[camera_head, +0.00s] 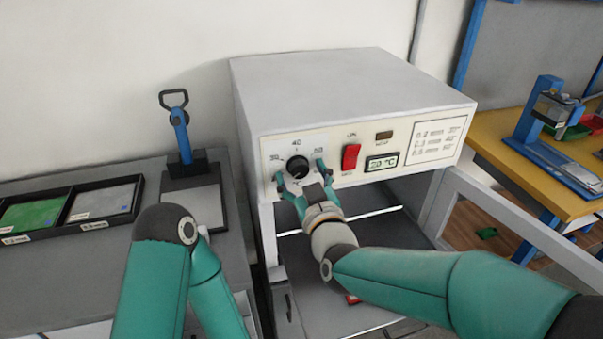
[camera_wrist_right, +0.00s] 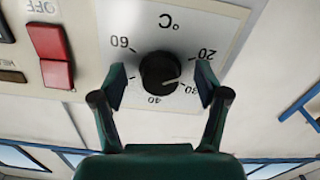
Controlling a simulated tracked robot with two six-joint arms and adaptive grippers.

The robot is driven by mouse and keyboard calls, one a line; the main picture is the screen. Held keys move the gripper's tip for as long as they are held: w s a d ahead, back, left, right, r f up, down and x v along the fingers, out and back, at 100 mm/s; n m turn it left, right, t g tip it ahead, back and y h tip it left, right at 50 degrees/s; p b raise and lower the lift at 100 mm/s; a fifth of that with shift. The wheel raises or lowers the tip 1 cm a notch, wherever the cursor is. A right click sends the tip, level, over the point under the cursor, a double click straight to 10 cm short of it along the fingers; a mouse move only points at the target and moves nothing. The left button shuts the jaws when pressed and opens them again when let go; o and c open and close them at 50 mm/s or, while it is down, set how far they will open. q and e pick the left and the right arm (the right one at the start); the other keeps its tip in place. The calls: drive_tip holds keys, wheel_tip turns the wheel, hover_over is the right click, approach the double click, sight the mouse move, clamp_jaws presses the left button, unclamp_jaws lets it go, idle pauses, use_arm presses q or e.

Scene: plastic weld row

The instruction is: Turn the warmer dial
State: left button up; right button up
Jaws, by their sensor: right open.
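The warmer dial (camera_head: 297,167) is a round black knob on the white scale plate of the warmer's front panel. In the right wrist view the dial (camera_wrist_right: 159,72) appears upside down, with numbers around it. A pale mark on the knob points toward the printed 30. My right gripper (camera_head: 301,173) is open in front of the dial, one fingertip on each side. In the wrist view both green fingers of the gripper (camera_wrist_right: 161,84) straddle the knob with gaps on both sides. My left arm shows at lower left; its gripper is out of frame.
Below is an open bay. A black tray (camera_head: 68,230) and a blue-handled tool (camera_head: 181,135) stand left; a yellow table (camera_head: 500,150) stands right.

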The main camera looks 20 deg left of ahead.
drive_tip(key=c, duration=1.2)
drive_tip(key=shift+o, duration=0.2)
drive_tip(key=shift+f+m+b, duration=0.2)
drive_tip(key=shift+m+b, duration=0.2)
drive_tip(key=shift+b, duration=0.5)
drive_tip(key=m+b, duration=0.8)
drive_tip(key=b, duration=0.1)
drive_tip(key=shift+s+a+b, duration=0.1)
drive_tip(key=shift+s+b, duration=0.05)
drive_tip(key=shift+b, duration=0.25)
drive_tip(key=m+b, duration=0.2)
drive_tip(key=m, duration=0.2)
drive_tip(key=shift+r+b, duration=0.1)
drive_tip(key=shift+b, duration=0.25)
drive_tip(key=m+b, duration=0.2)
drive_tip(key=m, duration=0.1)
drive_tip(key=shift+a+m, duration=0.1)
drive_tip(key=shift+m, duration=0.2)
drive_tip(key=m+b, duration=0.1)
drive_tip(key=m, duration=0.2)
drive_tip(key=shift+r+m+b, duration=0.1)
drive_tip(key=shift+m+b, duration=0.2)
drive_tip(key=shift+b, duration=0.05)
drive_tip(key=shift+m+b, duration=0.6)
drive_tip(key=shift+m, duration=1.3)
